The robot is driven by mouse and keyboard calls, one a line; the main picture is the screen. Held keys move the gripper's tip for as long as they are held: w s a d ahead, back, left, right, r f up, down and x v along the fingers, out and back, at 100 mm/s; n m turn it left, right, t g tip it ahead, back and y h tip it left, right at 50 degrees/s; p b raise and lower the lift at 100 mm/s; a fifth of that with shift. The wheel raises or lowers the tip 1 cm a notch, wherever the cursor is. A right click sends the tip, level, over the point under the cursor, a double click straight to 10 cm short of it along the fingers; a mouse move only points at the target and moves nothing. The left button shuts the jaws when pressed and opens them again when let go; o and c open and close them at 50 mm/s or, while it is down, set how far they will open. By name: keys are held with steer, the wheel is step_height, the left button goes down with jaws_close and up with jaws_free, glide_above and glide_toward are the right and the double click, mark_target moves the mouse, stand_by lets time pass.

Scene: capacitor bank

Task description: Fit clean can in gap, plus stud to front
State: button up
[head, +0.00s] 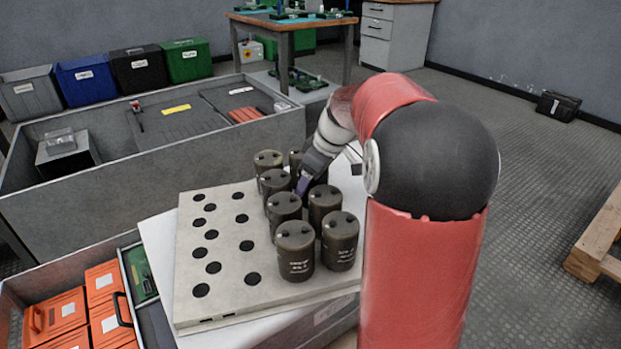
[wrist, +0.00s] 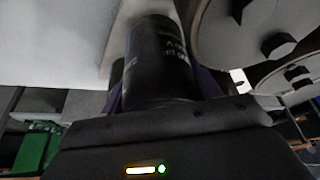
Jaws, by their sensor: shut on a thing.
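Several dark olive cans stand in two columns on the right part of a pale holed plate (head: 235,292). The front pair are a left can (head: 295,252) and a right can (head: 340,243). Each can has two dark studs on top and pale lettering. My gripper (head: 304,184) reaches in from the right at the rear of the right column, its purple finger beside the cans. In the wrist view my gripper (wrist: 162,92) is shut on a dark can (wrist: 158,50) with pale lettering. In the head view my arm and neighbouring cans mostly hide it; its stud direction cannot be told.
Round can tops with dark studs (wrist: 240,30) are close on the right in the wrist view. Empty dark holes (head: 212,235) fill the plate's left part. A grey walled bench (head: 150,165) stands behind, and orange cases (head: 60,315) lie front left.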

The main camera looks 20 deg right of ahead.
steer(key=shift+f+b, duration=0.65)
stand_by(0.9)
steer(key=o, duration=1.5)
steer(key=shift+c, duration=0.2)
steer(key=p+v, duration=0.1)
steer(key=v, duration=0.6)
steer(key=shift+s+d+r+p, duration=0.1)
steer(key=shift+s+r+p, duration=0.05)
steer(key=shift+r+p, duration=0.25)
steer(key=shift+s+r, duration=0.15)
steer(key=shift+m+h, duration=0.5)
steer(key=shift+m, duration=0.4)
steer(key=s+a+r+p, duration=0.1)
steer(key=s+a+r, duration=0.1)
steer(key=s+a+r+p, duration=0.2)
steer(key=s+a, duration=0.1)
steer(key=shift+s+a+r, duration=0.2)
steer(key=shift+s+a, duration=0.05)
steer(key=s+a+r+m+t+h+p, duration=0.1)
steer(key=s+a+m+p, duration=0.2)
steer(key=s, duration=0.6)
steer(key=s+a+r+m+t+p, duration=0.1)
steer(key=s+a+p, duration=0.3)
steer(key=s, duration=0.5)
steer(key=shift+m+h, duration=0.4)
steer(key=shift+m, duration=0.5)
